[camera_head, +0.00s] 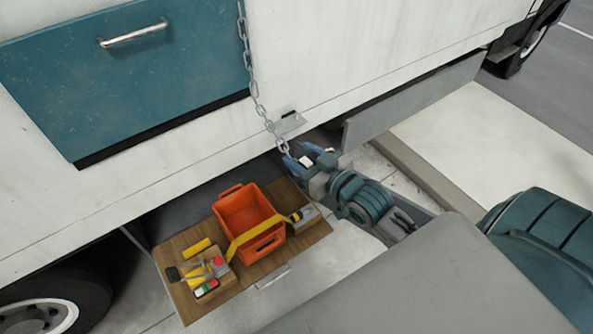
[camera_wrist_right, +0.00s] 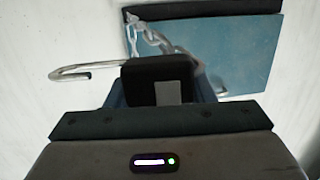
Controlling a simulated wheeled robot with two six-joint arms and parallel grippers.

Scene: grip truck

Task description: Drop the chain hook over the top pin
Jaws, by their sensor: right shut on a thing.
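My right gripper (camera_head: 304,158) is beside the truck's lower edge, its blue fingers closed at the lower end of the hanging chain (camera_head: 259,110). In the right wrist view a dark block (camera_wrist_right: 150,72) sits between the fingers. The silver open hook (camera_wrist_right: 84,72) sticks out to the left of it, and chain links (camera_wrist_right: 148,36) run up behind. A small metal bracket (camera_head: 288,123) is on the truck side just above the gripper; a pin on it is too small to make out clearly. My left gripper is not in view.
A pulled-out wooden tray (camera_head: 178,284) below holds an orange crate (camera_head: 243,213), a yellow strap and several small tools. A teal drawer front (camera_head: 130,75) with a handle is at upper left. A grey flap (camera_head: 415,104) hangs to the right of the gripper.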

